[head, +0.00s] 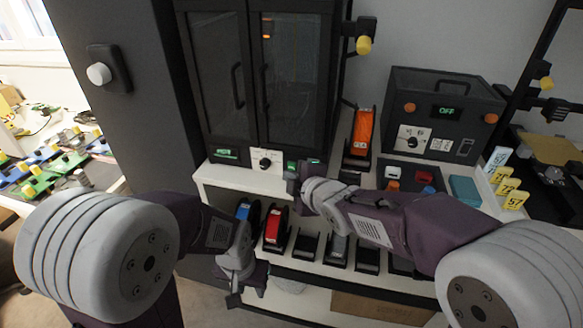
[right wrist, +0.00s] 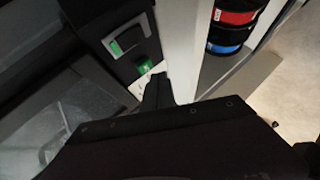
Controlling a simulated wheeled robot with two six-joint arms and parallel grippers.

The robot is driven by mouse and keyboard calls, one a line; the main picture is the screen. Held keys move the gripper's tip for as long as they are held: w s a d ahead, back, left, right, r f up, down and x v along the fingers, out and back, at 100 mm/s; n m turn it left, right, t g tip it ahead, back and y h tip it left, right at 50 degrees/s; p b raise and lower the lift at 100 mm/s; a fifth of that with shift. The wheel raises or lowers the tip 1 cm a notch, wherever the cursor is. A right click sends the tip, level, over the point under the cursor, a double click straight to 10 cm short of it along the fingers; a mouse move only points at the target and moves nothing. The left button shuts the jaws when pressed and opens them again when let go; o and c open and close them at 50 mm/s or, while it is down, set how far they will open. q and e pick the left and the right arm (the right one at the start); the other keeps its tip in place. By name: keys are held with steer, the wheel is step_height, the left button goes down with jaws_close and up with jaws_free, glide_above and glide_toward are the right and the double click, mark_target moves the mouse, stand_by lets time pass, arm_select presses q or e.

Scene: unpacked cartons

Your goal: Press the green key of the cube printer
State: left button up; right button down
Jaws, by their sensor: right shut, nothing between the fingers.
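A tall black cabinet with two glass doors, which I take to be the cube printer (head: 222,75), stands at the back. Its lower front carries a lit green panel (head: 227,154), a white-plated knob (head: 265,160) and a small green key (head: 291,165). In the right wrist view a green key (right wrist: 147,66) sits just beyond my fingertips; contact cannot be made out. My right gripper (head: 293,180) is shut and empty, in front of the printer's lower right; its fingers also show in the right wrist view (right wrist: 158,88). My left gripper (head: 248,293) hangs low at the shelf front; its opening is unclear.
Red (head: 275,228) and blue (head: 247,211) spools sit in the shelf below. A black box with an OFF display (head: 445,114) and yellow tags (head: 507,187) are further right.

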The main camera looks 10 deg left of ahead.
steer(key=shift+w, duration=0.15)
steer(key=shift+w+p, duration=0.3)
steer(key=shift+p, duration=0.05)
steer(key=shift+w+p, duration=0.4)
steer(key=shift+w, duration=0.1)
stand_by(0.8)
steer(key=shift+s+f+b, duration=0.15)
steer(key=shift+s+b, duration=0.5)
steer(key=shift+b, duration=0.3)
steer(key=shift+s, duration=0.3)
